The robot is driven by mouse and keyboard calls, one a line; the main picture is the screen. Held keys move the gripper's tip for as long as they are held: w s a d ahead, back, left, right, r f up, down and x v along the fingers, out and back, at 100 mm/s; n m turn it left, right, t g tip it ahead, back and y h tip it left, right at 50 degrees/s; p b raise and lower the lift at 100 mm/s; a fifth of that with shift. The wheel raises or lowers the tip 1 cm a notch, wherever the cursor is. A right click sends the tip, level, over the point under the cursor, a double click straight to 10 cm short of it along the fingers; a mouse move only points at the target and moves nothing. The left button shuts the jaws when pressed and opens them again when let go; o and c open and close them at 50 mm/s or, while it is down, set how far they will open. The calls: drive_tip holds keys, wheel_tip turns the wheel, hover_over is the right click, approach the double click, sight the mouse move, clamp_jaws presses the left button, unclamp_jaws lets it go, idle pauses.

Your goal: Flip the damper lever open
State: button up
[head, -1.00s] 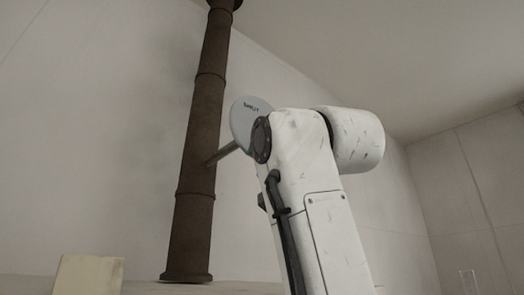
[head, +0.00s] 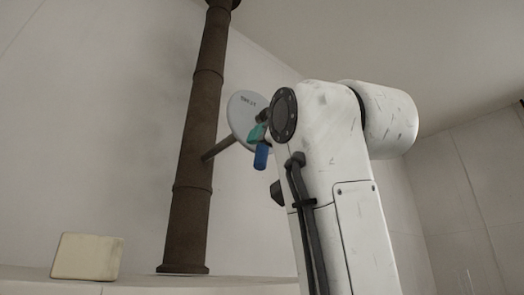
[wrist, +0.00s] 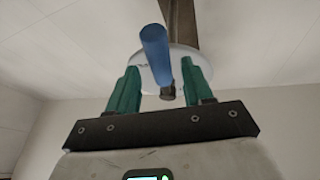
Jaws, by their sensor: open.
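The damper lever has a blue handle (head: 261,156) that hangs below a pale round plate (head: 243,112) on the brown stovepipe. In the wrist view the blue handle (wrist: 157,52) projects toward the camera, tilted, with the plate (wrist: 180,56) behind it. My gripper (wrist: 160,68) is open, its two teal fingers standing on either side of the handle with gaps visible. In the head view only a bit of teal fingertip (head: 257,133) shows beside the lever; my arm hides the rest. The lettering on the plate is too small to read surely.
The brown pipe (head: 191,150) rises from a pale ledge (head: 130,289) close to the wall, left of my arm. A cream block (head: 87,257) stands on the ledge at the lower left. The space between block and pipe is clear.

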drive_tip(key=b+v, duration=0.1)
drive_tip(key=v, duration=0.5)
drive_tip(key=shift+b, duration=0.3)
drive_tip(key=shift+f, duration=0.1)
